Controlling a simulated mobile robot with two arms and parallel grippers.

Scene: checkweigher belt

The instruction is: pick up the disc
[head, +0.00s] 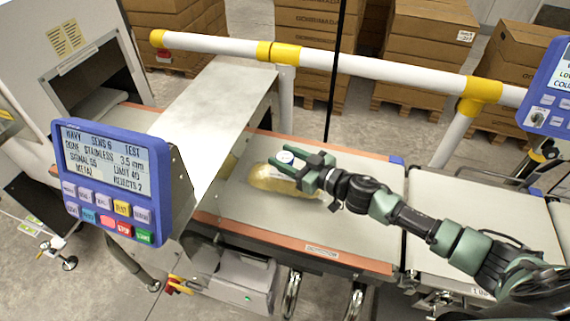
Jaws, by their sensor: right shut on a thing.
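A small pale disc (285,157) with a blue mark shows at the fingertips of my right gripper (292,167). The right gripper is shut on it, over the conveyor belt. Its dark green fingers hide part of the disc. Directly below and beside the fingers a clear yellowish package (268,180) lies on the belt; I cannot tell whether the disc touches it. My left gripper is not in view.
The belt (260,215) is bare in front of the package. A metal cover (215,95) stands over the belt to the left. A blue display panel (115,185) rises at the front left. A white and yellow rail (375,67) runs behind the belt.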

